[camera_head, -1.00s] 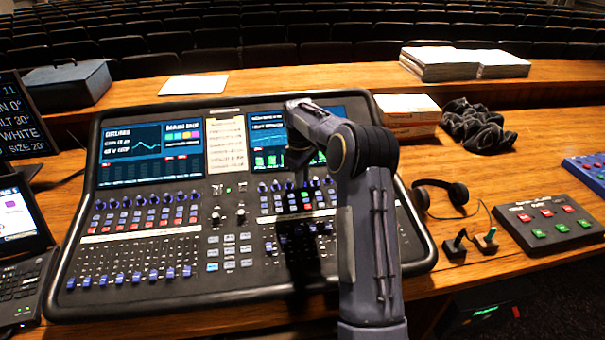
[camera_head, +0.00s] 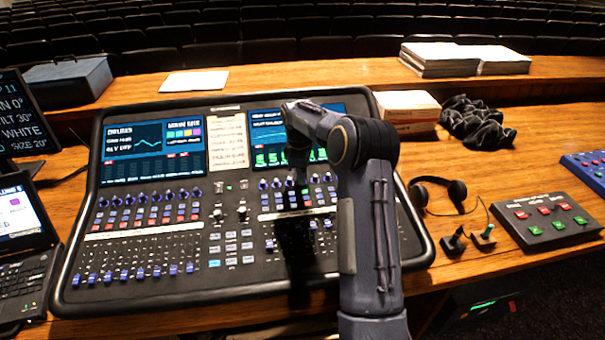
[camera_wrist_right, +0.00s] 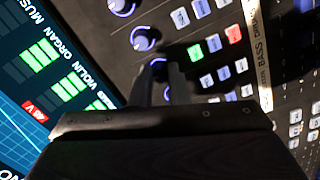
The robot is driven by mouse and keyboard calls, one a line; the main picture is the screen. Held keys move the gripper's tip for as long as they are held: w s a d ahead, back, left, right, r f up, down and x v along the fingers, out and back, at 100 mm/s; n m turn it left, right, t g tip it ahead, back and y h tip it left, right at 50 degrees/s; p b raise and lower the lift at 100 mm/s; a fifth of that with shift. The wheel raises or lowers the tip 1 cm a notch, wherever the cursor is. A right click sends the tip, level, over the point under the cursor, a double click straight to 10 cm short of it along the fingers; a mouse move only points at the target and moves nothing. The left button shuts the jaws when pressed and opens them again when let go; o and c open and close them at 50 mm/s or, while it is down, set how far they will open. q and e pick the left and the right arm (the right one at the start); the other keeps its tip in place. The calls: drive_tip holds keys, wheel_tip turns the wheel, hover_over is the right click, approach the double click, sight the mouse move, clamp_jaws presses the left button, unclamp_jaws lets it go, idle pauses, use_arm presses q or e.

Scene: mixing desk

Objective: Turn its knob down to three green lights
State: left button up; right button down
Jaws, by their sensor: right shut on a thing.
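The mixing desk (camera_head: 232,268) has a right screen (camera_head: 262,128) with green level lights (camera_head: 262,158) along its bottom edge. My right gripper (camera_head: 299,182) reaches down to the knob row below that screen. In the right wrist view its fingers (camera_wrist_right: 161,72) are shut on a blue-ringed knob (camera_wrist_right: 158,63), which they partly hide. The wrist view shows green lights in columns by the labels Organ (camera_wrist_right: 40,54) and Violin (camera_wrist_right: 70,87). Another green column (camera_wrist_right: 97,105) is partly hidden by the gripper, so its lit count cannot be told. My left gripper is not in view.
Other knobs (camera_wrist_right: 143,39) sit close beside the held one, with small buttons (camera_wrist_right: 213,43) nearby. Headphones (camera_head: 440,190) and a box with red and green buttons (camera_head: 545,220) lie right of the desk. A laptop (camera_head: 25,225) stands at left.

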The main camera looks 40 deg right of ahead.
drive_tip(key=shift+r, duration=0.1)
drive_tip(key=c, duration=1.4)
unclamp_jaws()
drive_tip(key=r, duration=0.7)
drive_tip(key=shift+a+b, duration=0.25)
drive_tip(key=shift+b, duration=0.05)
drive_tip(key=shift+r, duration=0.35)
